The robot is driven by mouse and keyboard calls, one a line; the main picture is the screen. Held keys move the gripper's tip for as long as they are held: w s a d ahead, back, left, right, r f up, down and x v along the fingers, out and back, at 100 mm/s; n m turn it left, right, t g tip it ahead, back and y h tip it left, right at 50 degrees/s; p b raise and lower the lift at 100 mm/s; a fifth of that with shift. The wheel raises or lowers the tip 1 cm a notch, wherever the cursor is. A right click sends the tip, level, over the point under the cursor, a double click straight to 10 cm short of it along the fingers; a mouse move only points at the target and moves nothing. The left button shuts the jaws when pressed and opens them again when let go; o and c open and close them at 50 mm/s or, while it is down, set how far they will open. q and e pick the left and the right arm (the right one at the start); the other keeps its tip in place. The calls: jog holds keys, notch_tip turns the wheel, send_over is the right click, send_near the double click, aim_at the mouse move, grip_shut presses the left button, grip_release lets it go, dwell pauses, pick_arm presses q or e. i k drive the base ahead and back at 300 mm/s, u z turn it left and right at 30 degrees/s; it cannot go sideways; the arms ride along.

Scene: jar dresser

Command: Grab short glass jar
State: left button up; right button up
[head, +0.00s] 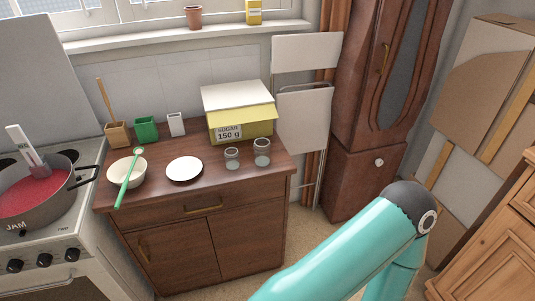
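Two glass jars stand upright on the right part of the brown dresser top (215,184). The short glass jar (232,159) is the left one. A taller glass jar (262,152) stands close to its right. Nothing touches the short jar, and both jars look empty. A teal arm of mine crosses the lower right of the head view, well in front of the dresser. No gripper fingers show in this view.
A yellow sugar box (240,122) stands behind the jars. A jam pot (45,194) sits on the stove. A white folding chair (304,118) stands right of the dresser.

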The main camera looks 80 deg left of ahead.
aim_at(232, 155)
jog(key=z, duration=0.4)
jog(key=i, duration=0.5)
jog(key=u, duration=1.75)
jog(key=i, duration=0.2)
jog(key=u, duration=2.45)
jog(key=k, duration=0.55)
jog(key=u, duration=0.3)
jog(key=i, duration=1.6)
jog(key=z, duration=0.3)
